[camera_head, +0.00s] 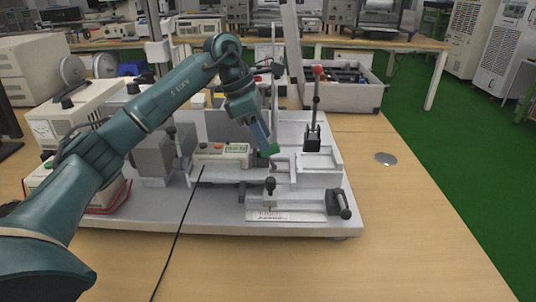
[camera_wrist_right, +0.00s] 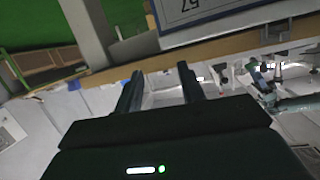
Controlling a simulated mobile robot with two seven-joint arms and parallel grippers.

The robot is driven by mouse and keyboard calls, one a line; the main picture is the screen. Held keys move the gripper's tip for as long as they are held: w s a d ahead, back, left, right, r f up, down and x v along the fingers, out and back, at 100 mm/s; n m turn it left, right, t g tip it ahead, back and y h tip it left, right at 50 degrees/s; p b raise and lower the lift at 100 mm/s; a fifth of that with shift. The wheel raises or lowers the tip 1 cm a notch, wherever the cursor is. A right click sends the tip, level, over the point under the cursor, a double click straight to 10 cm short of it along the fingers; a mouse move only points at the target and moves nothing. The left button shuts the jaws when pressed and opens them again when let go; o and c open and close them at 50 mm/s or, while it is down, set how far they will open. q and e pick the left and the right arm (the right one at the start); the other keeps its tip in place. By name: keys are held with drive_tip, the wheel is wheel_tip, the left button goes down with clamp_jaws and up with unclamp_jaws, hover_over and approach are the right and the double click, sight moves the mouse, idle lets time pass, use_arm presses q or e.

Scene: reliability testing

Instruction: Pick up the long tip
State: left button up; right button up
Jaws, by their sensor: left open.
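My left gripper (camera_head: 268,149) reaches down over the middle of a white test stand (camera_head: 215,222) in the head view. I cannot make out the long tip for certain, and I see nothing clearly held. The jaws may hide small parts behind them. My right gripper (camera_wrist_right: 160,86) shows in the right wrist view with its two dark fingers apart and nothing between them. It is outside the head view.
A lever with a red knob (camera_head: 318,71) stands upright right of my left gripper. A black-knobbed clamp (camera_head: 270,187) and a black handle (camera_head: 341,203) sit at the stand's front. A grey bin (camera_head: 363,97) is behind. The table's right side is clear except a metal disc (camera_head: 385,158).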

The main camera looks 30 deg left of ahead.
sight(275, 152)
use_arm(q)
drive_tip(key=x, duration=0.6)
drive_tip(key=shift+w+d+f+b, duration=0.2)
drive_tip(key=shift+w+d+b, duration=0.1)
drive_tip(key=shift+w, duration=0.1)
drive_tip(key=shift+a+r, duration=0.1)
clamp_jaws()
